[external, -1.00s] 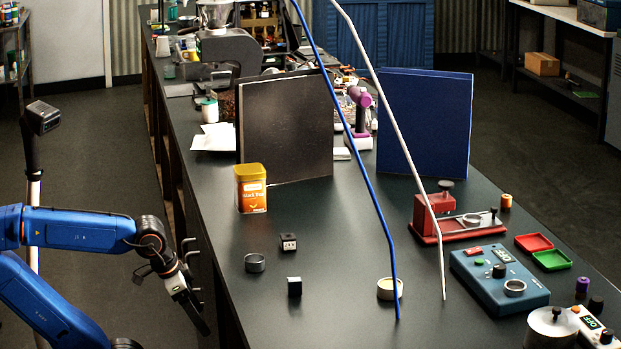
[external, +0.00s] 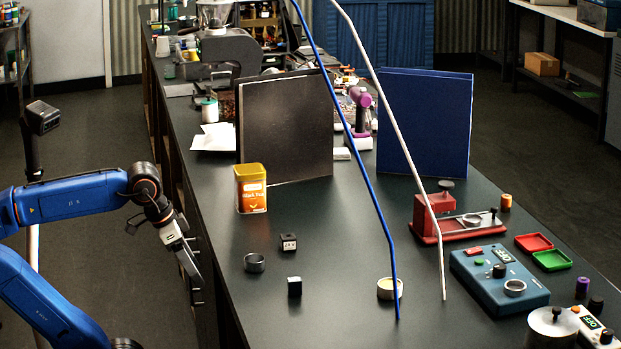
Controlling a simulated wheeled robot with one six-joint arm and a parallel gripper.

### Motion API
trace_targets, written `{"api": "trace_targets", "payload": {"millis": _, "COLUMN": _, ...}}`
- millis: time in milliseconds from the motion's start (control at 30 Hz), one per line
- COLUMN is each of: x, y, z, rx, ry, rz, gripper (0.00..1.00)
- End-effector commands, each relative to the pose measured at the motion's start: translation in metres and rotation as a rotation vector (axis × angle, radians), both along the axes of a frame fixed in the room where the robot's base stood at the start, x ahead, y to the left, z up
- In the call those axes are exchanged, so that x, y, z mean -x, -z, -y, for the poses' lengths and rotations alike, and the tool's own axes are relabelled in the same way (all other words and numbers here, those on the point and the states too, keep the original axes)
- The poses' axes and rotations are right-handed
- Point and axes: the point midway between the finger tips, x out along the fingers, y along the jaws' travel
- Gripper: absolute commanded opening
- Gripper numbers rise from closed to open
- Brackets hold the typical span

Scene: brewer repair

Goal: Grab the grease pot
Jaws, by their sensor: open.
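A small round pot with a pale cream top (external: 389,289) stands upright on the dark bench, right behind the lower end of the blue rod; it looks like the grease pot. A larger metal pot with a black knob (external: 551,328) stands at the lower right and is partly cut off by the picture edge. My gripper (external: 195,272) is at the left edge of the bench, far to the left of the cream-topped pot. It points downward, is open and appears empty.
A blue rod (external: 393,265) and a white rod (external: 441,262) slant down nearby. A yellow tin (external: 250,188) stands farther back.

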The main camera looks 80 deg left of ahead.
Motion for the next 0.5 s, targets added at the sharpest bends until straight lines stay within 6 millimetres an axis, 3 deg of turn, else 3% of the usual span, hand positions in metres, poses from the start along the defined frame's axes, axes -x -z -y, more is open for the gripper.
{"api": "trace_targets", "payload": {"millis": 33, "x": -0.002, "y": -0.029, "z": 0.0, "rx": 0.0, "ry": 0.0, "rz": 0.005, "gripper": 0.65}}
{"api": "trace_targets", "payload": {"millis": 200, "x": -0.002, "y": -0.122, "z": 0.0, "rx": 0.0, "ry": 0.0, "rz": 0.004, "gripper": 0.65}}
{"api": "trace_targets", "payload": {"millis": 300, "x": -0.002, "y": -0.168, "z": 0.0, "rx": 0.0, "ry": 0.0, "rz": 0.003, "gripper": 0.65}}
{"api": "trace_targets", "payload": {"millis": 500, "x": -0.002, "y": -0.233, "z": 0.0, "rx": 0.0, "ry": 0.0, "rz": 0.001, "gripper": 0.65}}
